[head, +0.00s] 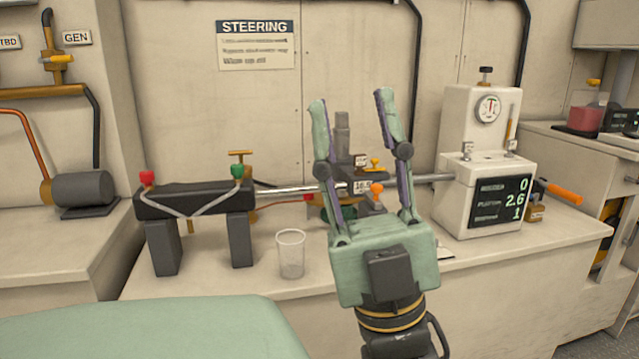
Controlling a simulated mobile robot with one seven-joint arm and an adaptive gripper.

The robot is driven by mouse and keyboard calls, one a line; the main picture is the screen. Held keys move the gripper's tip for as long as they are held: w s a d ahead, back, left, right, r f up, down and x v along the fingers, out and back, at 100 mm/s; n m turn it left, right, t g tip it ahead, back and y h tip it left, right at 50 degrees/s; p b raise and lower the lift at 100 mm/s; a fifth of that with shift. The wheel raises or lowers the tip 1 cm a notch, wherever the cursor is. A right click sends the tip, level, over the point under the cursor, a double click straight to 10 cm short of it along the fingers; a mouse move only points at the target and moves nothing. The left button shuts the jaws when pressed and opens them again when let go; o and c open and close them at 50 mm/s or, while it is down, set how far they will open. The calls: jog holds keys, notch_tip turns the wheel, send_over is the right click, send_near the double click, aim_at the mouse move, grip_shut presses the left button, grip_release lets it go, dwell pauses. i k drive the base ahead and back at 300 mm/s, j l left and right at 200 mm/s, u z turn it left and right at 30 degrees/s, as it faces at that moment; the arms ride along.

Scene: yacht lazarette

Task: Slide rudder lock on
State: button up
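My gripper (351,98) is open and empty, its two fingers pointing up. In the head view it stands in front of the steering gear on the bench. A metal rod (285,191) runs behind the fingers from a dark cylinder block (195,200) to a white pump unit (481,160). Between the fingers show a dark upright fitting (342,135), a small label plate, an orange knob (377,188) and a small yellow knob (375,164). No part is legibly marked as the rudder lock, so I cannot tell which it is. My fingers partly hide the mid-rod fittings.
A clear cup (290,253) stands on the bench left of my gripper. The block carries red (147,178) and green (238,171) knobs. An orange handle (560,192) sticks out at right. A STEERING sign (255,45) hangs behind. The front bench strip looks mostly clear.

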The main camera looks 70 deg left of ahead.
aim_at(373, 197)
jog(key=u, duration=1.65)
